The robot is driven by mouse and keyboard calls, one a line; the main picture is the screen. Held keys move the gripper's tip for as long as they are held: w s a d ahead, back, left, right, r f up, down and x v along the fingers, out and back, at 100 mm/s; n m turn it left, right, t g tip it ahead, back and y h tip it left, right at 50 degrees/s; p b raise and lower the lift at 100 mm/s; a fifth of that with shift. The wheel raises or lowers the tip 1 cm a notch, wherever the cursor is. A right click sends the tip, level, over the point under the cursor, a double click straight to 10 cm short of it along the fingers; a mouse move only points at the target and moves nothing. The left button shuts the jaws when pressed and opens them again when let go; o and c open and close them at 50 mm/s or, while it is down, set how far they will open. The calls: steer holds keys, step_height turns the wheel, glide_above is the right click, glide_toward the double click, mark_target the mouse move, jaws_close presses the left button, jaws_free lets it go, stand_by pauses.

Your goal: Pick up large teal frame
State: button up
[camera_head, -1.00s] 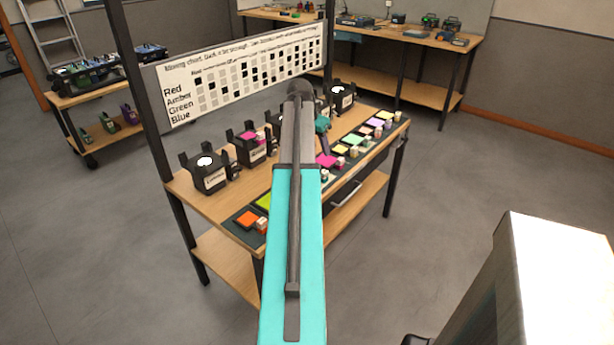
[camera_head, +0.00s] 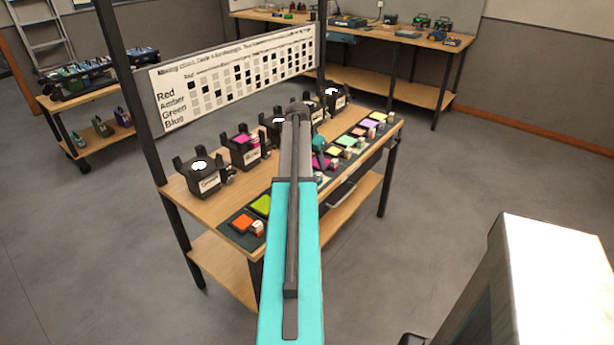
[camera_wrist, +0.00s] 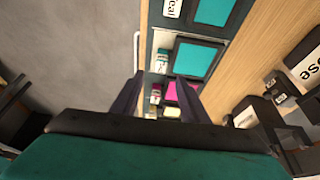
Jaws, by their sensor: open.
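Two teal squares show in the wrist view. One dark-edged teal frame (camera_wrist: 194,60) lies on the dark strip along the table edge. I cannot tell surely which is the large teal frame. My gripper (camera_wrist: 158,80) is open and empty, its fingers pointing toward the strip, just left of and below the nearer teal frame. A magenta frame (camera_wrist: 187,93) is partly hidden behind the right finger. In the head view my arm hides the teal frames.
The wooden table (camera_head: 222,212) carries a row of black holders, including one (camera_head: 203,174) at its left end. Orange (camera_head: 243,222) and lime (camera_head: 262,204) frames lie on the front strip. A mixing chart (camera_head: 240,82) stands behind. Table posts rise at the back.

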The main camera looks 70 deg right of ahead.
mark_target(319, 173)
steer(key=shift+s+d+f, duration=0.1)
steer(key=shift+d+f, duration=0.15)
steer(key=shift+f, duration=0.35)
steer(key=shift+p+x, duration=0.8)
steer(key=shift+x, duration=1.8)
steer(key=shift+a, duration=0.1)
jaws_close()
